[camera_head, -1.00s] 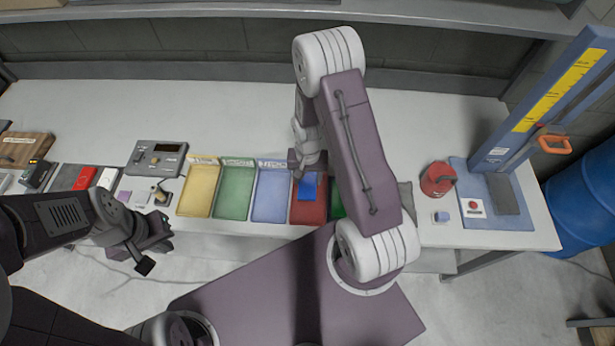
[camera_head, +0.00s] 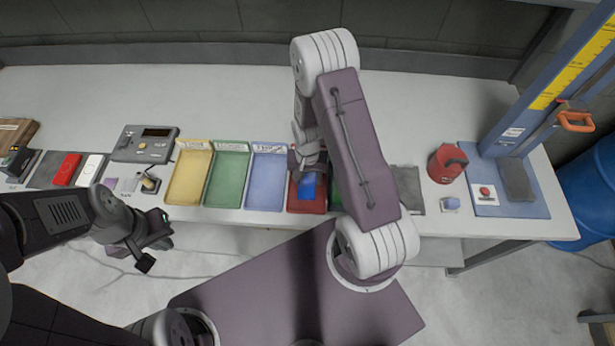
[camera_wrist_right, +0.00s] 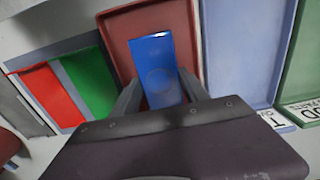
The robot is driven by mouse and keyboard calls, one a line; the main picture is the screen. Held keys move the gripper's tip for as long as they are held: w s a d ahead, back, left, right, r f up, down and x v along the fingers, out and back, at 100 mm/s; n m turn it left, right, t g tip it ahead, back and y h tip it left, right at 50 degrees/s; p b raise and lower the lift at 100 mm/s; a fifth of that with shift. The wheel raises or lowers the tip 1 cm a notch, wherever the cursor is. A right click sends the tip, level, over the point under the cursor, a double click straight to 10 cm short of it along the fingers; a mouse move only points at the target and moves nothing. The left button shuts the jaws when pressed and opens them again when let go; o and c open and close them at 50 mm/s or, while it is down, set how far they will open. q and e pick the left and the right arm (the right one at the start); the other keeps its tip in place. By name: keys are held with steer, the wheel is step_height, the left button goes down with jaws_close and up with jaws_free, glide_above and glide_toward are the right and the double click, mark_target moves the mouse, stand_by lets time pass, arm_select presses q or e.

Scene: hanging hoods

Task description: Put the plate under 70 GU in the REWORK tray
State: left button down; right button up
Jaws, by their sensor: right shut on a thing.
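A blue plate (camera_head: 308,186) is between the fingers of my right gripper (camera_head: 309,172), over the red tray (camera_head: 303,207). In the right wrist view the blue plate (camera_wrist_right: 156,62) is between the two fingers of the gripper (camera_wrist_right: 160,92), with the red tray (camera_wrist_right: 120,42) behind it. I cannot tell whether the plate touches the tray floor. The red tray's label is hidden. Labelled yellow (camera_head: 189,178), green (camera_head: 227,178) and blue (camera_head: 267,180) trays stand to its left, their lettering too small to read surely. My left gripper (camera_head: 155,250) hangs empty before the bench; its opening is unclear.
A meter (camera_head: 145,144) stands behind the left end. A red can (camera_head: 447,163) and a blue press stand (camera_head: 518,130) are at right. The bench behind the trays is clear.

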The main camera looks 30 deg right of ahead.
steer(key=shift+f+b, duration=0.45)
steer(key=shift+f, duration=0.15)
stand_by(0.3)
steer(key=o, duration=1.6)
step_height(320, 180, up, 9)
steer(key=shift+r+b, duration=0.1)
steer(key=shift+b, duration=0.25)
